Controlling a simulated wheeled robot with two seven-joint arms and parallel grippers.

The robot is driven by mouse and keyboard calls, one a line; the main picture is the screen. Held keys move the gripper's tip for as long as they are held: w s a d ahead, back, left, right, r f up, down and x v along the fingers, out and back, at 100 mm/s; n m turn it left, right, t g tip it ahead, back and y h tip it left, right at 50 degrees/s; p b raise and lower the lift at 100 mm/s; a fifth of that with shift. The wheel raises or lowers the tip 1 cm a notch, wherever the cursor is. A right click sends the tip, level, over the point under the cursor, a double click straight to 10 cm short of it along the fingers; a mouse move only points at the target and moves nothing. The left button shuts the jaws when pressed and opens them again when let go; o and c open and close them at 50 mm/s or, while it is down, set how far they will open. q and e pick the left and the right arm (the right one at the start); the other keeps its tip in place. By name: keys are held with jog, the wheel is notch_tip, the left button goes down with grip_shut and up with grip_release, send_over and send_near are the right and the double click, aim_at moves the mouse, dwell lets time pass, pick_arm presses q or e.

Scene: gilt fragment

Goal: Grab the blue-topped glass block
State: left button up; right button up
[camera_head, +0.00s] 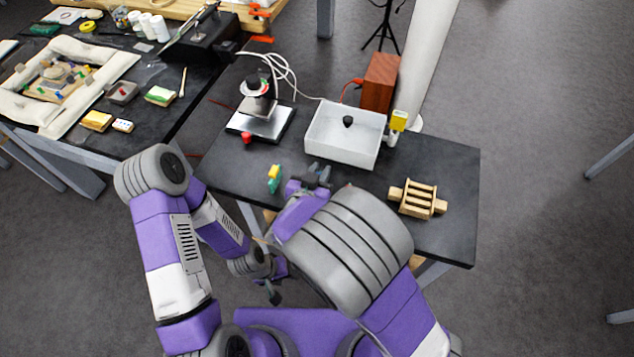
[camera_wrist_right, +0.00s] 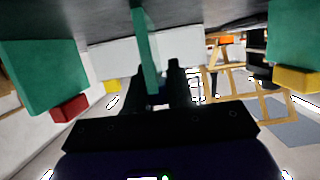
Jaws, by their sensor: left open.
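In the right wrist view, which appears upside down, a slim teal glass block (camera_wrist_right: 147,45) stands at the fingers, with a dark blue top at its lower end. My right gripper (camera_head: 319,173) is open over the table, with two dark fingers apart. In the wrist view its fingers (camera_wrist_right: 165,82) are around or just in front of the block; I cannot tell which. The blue-topped block is not discernible in the head view. A yellow-topped teal block (camera_head: 274,180) stands to the left. A red-topped block (camera_wrist_right: 42,78) shows in the wrist view. My left gripper (camera_head: 272,292) is open, low in front of the table.
A white tray (camera_head: 343,150) stands behind my right gripper. A wooden rack (camera_head: 418,198) is to the right, and a stand on a metal plate (camera_head: 261,122) is to the left. A brown box (camera_head: 380,82) is at the back. The table's right front (camera_head: 455,235) is clear.

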grip_shut()
